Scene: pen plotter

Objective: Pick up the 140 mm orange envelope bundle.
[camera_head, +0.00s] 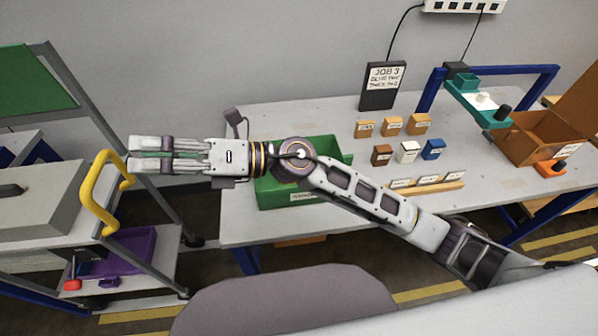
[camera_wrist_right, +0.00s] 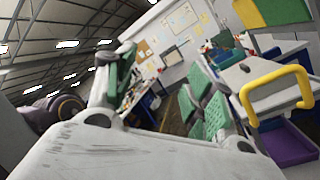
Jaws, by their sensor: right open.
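Several small labelled blocks stand on the table in two rows. The back row holds three orange-tan ones: left (camera_head: 364,129), middle (camera_head: 392,126) and right (camera_head: 418,125). Their labels are too small to read, so I cannot tell which is the 140 mm orange envelope bundle. My right gripper (camera_head: 133,154) is open and empty, pointing left, well away from the blocks and beside a yellow handle (camera_head: 98,190). Its green-padded fingers (camera_wrist_right: 165,98) are spread in the wrist view, with nothing between them. My left gripper is not in view.
The front row has brown (camera_head: 381,155), white (camera_head: 408,152) and blue (camera_head: 433,150) blocks. A green bin (camera_head: 330,148) lies partly under my right arm. A JOB 3 sign (camera_head: 383,85), a teal plotter (camera_head: 480,105) and a brown box (camera_head: 545,130) stand behind and right.

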